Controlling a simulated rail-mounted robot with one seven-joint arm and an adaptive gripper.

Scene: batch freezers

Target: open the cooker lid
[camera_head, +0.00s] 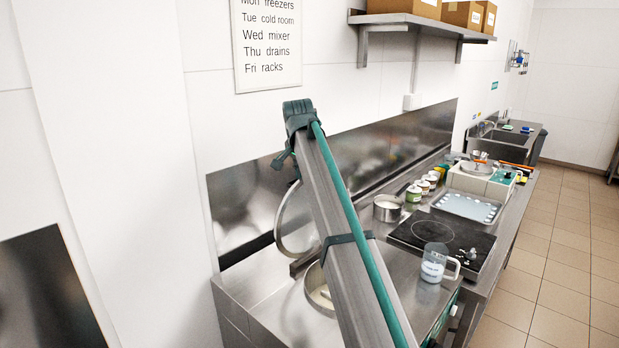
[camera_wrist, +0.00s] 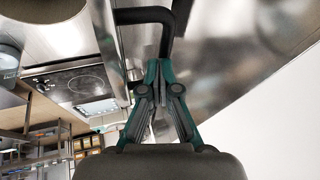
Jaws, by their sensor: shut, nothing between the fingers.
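The cooker (camera_head: 246,299) is a steel unit in the lower middle of the head view, with a round opening (camera_head: 318,290) partly behind my arm. Its round lid (camera_head: 279,232) stands up steeply at the back of the opening, partly hidden by my arm. In the wrist view a dark bent bar handle (camera_wrist: 146,15) runs across the top and down towards my fingertips. My gripper (camera_wrist: 160,72) is shut and empty, its tips close to the bar's lower end; I cannot tell if they touch. The head view does not show my gripper clearly.
A black hob (camera_head: 443,237) with a measuring jug (camera_head: 434,263) is right of the cooker. A pot (camera_head: 387,208), small jars and a pale tray (camera_head: 467,207) stand behind. A steel backsplash (camera_head: 390,147) and a wall shelf (camera_head: 420,20) are close. The tiled floor at right is clear.

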